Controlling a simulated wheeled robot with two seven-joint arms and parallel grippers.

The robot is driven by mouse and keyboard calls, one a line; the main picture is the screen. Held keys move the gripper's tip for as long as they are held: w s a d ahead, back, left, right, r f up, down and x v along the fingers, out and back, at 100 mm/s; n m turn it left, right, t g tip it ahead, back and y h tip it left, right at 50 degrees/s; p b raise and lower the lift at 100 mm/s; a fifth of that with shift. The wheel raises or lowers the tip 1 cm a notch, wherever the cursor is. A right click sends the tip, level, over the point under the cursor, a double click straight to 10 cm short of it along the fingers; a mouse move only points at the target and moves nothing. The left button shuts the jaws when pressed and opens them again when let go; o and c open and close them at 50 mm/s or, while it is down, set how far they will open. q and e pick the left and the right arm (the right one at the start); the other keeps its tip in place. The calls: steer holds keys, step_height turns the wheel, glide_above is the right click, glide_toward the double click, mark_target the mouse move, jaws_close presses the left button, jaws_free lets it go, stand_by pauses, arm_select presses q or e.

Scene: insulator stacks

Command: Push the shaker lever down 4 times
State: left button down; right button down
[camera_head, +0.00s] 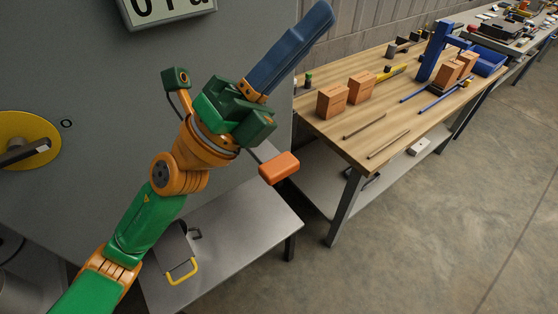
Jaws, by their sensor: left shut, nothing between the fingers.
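The shaker lever shows as an orange grip (279,168) on a thin dark rod, in front of the grey cabinet. The rod's other end is hidden behind my left gripper. My left gripper (322,14) has long blue fingers closed together, with nothing between them, pointing up and to the right. Its green body is above and left of the orange grip in the picture. I cannot tell whether the gripper touches the lever. My right gripper is out of view.
The grey cabinet (90,90) carries a display (160,8) and a yellow disc with a knob (28,140). A low grey table (245,215) stands below. A wooden workbench (340,140) holds bricks (332,100) and a blue stand (432,52). The floor at right is clear.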

arm_select(q)
steer(key=s+d+f+m+g+y, duration=0.25)
steer(key=s+d+m+g, duration=0.3)
steer(key=m+g, duration=0.65)
steer(key=m+t+y, duration=0.5)
steer(key=t+y, duration=0.4)
steer(key=y, duration=0.7)
glide_above(273, 166)
step_height(273, 166, down, 8)
steer(key=shift+a+f+h, duration=0.15)
steer(key=shift+f+h, duration=0.05)
steer(key=shift+h, duration=0.05)
steer(key=shift+f, duration=0.15)
step_height(273, 166, down, 8)
steer(key=b, duration=0.7)
steer(key=shift+f, duration=0.3)
